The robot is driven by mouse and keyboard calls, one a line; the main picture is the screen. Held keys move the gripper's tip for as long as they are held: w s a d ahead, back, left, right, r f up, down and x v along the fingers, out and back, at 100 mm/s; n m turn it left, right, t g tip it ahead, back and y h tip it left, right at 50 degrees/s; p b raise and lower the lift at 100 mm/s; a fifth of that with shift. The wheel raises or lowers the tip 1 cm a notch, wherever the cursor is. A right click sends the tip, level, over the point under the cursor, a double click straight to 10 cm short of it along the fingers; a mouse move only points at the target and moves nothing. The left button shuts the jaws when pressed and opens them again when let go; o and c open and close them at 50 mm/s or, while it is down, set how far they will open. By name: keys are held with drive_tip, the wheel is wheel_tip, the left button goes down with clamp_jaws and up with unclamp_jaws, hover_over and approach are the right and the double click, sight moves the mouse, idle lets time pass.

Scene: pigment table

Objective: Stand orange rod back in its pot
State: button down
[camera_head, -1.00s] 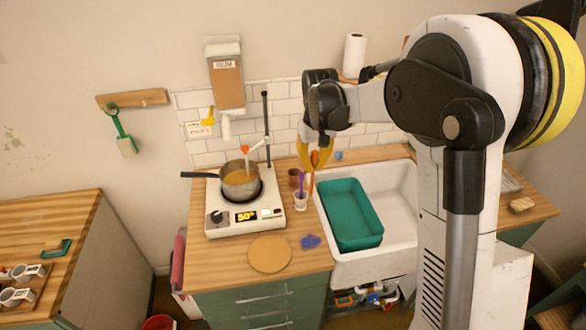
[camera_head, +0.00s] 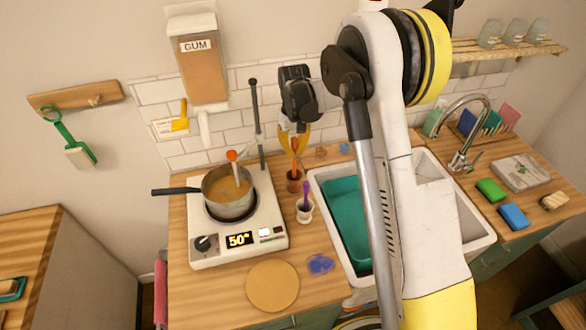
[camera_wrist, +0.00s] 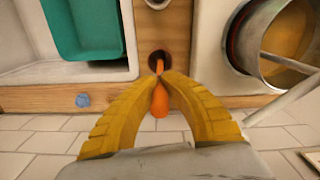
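The orange rod (camera_head: 295,146) is upright between the yellow fingers of my gripper (camera_head: 294,136). It also shows in the wrist view (camera_wrist: 159,103), its thick end toward the camera. My gripper (camera_wrist: 159,73) is shut on it. The brown pot (camera_head: 294,184) stands on the wooden counter, right of the hot plate. The rod's lower end points down into the pot's dark opening; in the wrist view it overlaps the opening (camera_wrist: 168,58). How deep it sits is hard to tell.
A white pot (camera_head: 304,213) with a purple rod stands just in front. The saucepan (camera_head: 216,209) on the hot plate is to the left, with an orange-tipped stirrer in it. The sink with a teal tub (camera_head: 342,220) is to the right. The tiled wall is close behind.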

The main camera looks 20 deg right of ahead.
sight(294, 163)
drive_tip(key=shift+f, duration=2.75)
drive_tip(key=shift+f+b, duration=0.1)
drive_tip(key=shift+b, duration=0.2)
drive_tip(key=c, duration=1.6)
unclamp_jaws()
drive_tip(key=shift+f, duration=0.1)
wheel_tip(294, 163, up, 13)
drive_tip(key=shift+s+f+p, duration=0.15)
drive_tip(key=shift+p, duration=0.45)
drive_tip(key=s+r+m+t, duration=0.1)
drive_tip(key=s+r+t, duration=0.3)
drive_tip(key=s+r, duration=1.25)
drive_tip(key=s+f+t, duration=0.1)
drive_tip(key=s, duration=0.3)
drive_tip(key=s+f+t, duration=0.1)
drive_tip(key=s, duration=0.3)
drive_tip(key=s+f+t, duration=0.1)
drive_tip(key=s, duration=0.4)
drive_tip(key=shift+f+m, duration=0.25)
drive_tip(key=shift+m, duration=0.15)
